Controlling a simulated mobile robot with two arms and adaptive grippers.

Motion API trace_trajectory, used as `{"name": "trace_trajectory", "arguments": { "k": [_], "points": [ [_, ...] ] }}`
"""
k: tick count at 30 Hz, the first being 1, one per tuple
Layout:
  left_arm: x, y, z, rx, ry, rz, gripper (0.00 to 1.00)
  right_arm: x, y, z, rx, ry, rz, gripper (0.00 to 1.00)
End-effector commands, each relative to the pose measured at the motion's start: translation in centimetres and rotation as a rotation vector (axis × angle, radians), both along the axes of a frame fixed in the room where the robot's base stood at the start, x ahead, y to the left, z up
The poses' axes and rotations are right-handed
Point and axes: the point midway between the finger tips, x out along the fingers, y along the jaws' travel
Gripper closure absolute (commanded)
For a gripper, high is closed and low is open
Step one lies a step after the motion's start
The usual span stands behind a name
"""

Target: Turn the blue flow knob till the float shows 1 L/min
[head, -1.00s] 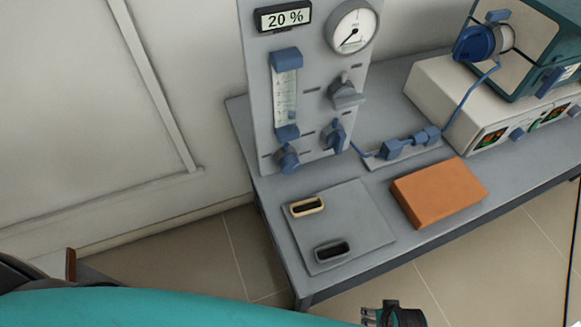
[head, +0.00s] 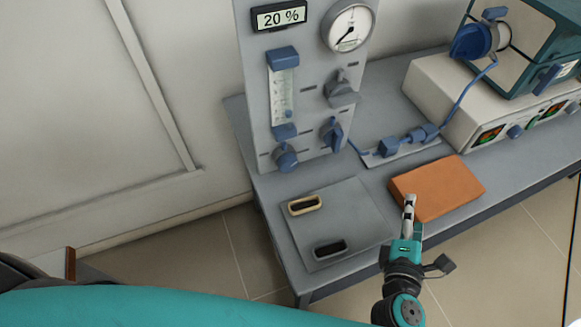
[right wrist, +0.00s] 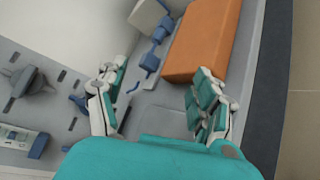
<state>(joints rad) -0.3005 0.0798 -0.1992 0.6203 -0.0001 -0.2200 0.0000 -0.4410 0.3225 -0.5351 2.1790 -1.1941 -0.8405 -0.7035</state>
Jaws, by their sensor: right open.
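The blue flow knob (head: 285,156) sits at the foot of the flowmeter (head: 283,97) on the upright grey panel (head: 312,70). The flowmeter's clear tube has a small dark float low in it; its scale is too small to read. The flowmeter also shows at the left edge of the right wrist view (right wrist: 20,137). My right gripper (head: 409,203) is over the table's front, in front of the orange block, well right of and nearer than the knob. In the right wrist view its fingers (right wrist: 155,85) are spread and empty. My left gripper is out of view.
A blue-handled valve (head: 333,133) and a grey knob (head: 341,92) sit right of the flowmeter. The display (head: 282,16) reads 20 %. A furnace (head: 530,45) stands right.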

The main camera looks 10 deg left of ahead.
Motion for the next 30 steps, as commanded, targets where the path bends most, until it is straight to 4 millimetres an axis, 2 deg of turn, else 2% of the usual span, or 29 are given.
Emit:
{"name": "trace_trajectory", "arguments": {
  "k": [1, 3, 6, 10, 15, 19, 23, 30],
  "points": [
    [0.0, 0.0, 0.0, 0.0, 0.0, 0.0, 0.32, 0.2, 2.3, 0.5, -0.168, -0.053, 0.118, 0.32],
    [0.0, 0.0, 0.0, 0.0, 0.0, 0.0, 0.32, -0.2, 5.8, 1.0, -0.402, -0.131, 0.275, 0.32],
    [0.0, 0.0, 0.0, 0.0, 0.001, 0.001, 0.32, -1.6, 10.4, 0.7, -0.706, -0.237, 0.473, 0.32],
    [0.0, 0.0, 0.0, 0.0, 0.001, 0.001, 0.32, -4.0, 14.7, -0.7, -1.004, -0.352, 0.662, 0.32],
    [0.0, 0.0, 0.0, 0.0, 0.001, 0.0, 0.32, -6.0, 17.2, -2.1, -1.199, -0.436, 0.782, 0.32],
    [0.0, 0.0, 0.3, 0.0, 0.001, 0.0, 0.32, -5.7, 18.0, -2.2, -1.233, -0.451, 0.799, 0.32],
    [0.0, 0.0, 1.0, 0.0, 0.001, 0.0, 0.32, -4.0, 19.2, -2.0, -1.229, -0.45, 0.795, 0.32],
    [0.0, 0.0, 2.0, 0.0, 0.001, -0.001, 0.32, 0.4, 22.0, -1.9, -1.226, -0.448, 0.792, 0.32]
  ]
}}
